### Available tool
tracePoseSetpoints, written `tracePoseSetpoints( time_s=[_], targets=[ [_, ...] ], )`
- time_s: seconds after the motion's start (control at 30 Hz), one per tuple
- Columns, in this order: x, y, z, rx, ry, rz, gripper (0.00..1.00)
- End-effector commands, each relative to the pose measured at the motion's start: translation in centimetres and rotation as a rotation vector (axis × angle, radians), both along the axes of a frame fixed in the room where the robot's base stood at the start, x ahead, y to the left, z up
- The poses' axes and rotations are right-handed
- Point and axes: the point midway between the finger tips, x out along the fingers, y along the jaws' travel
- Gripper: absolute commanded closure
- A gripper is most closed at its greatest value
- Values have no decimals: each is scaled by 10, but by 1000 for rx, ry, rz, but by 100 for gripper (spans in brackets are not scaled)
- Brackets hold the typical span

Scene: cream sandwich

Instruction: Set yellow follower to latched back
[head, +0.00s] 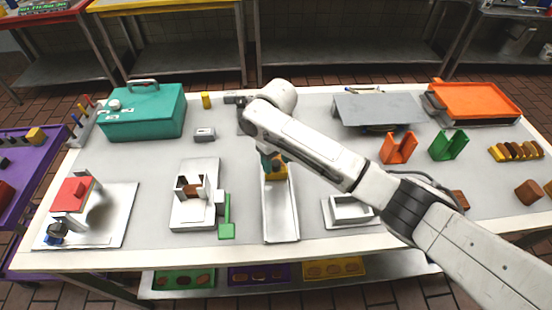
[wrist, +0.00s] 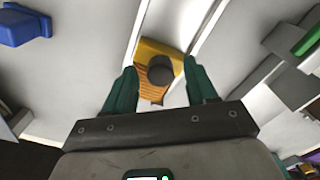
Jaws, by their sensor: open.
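The yellow follower (head: 281,173) sits at the far end of a long narrow metal channel (head: 281,225) in the middle of the table. In the wrist view the yellow follower (wrist: 149,48) shows a dark round knob (wrist: 160,70) and orange ribs. My gripper (head: 271,163) is over the far end of the channel, partly hidden by my arm in the head view. In the wrist view my gripper (wrist: 160,84) has its two green fingers apart, one on each side of the follower's near part. Whether either finger touches it I cannot tell.
A metal fixture with a green handle (head: 227,230) stands left of the channel, and a metal frame (head: 350,210) stands right. A teal box (head: 143,112) is at the back left. Orange (head: 398,148) and green (head: 449,145) holders are at the right. Bare tabletop lies between them.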

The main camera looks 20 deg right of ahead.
Motion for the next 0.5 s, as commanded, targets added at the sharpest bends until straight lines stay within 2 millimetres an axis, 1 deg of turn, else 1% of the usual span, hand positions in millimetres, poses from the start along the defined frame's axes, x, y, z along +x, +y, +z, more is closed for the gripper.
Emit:
tracePoseSetpoints(
  time_s=[0.23, 0.5],
  targets=[
    [0, 0, 0, 0, 0, 0, 44],
    [0, 0, 0, 0, 0, 0, 70]
  ],
)
